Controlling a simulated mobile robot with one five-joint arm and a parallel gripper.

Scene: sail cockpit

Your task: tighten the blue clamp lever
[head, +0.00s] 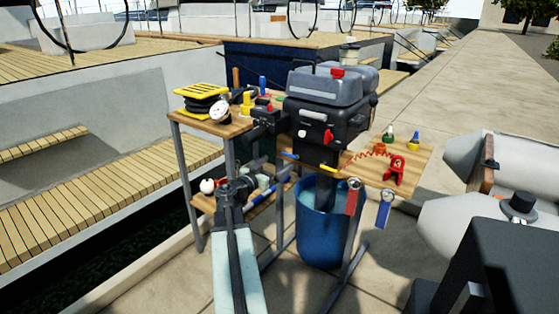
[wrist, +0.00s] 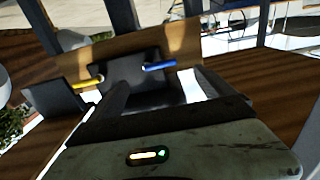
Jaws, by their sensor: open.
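The blue clamp lever (head: 289,156) is a short blue bar on the bracket just below the outboard motor (head: 318,112). It also shows in the wrist view (wrist: 159,65), lying nearly level against a dark plate. A yellow lever (head: 328,168) sits on the other side of the same bracket and shows in the wrist view too (wrist: 88,82). My gripper (wrist: 165,88) is open and empty, with the blue lever beyond its fingertips and apart from them. In the head view my gripper is dark and hard to separate from the stand, left of and below the blue lever.
A blue barrel (head: 312,240) stands under the motor. The wooden bench (head: 205,127) holds a yellow-topped stack (head: 201,92), a gauge (head: 220,111) and small tools. A red clip (head: 395,168) lies on the right. Red and blue handled items hang from its edge.

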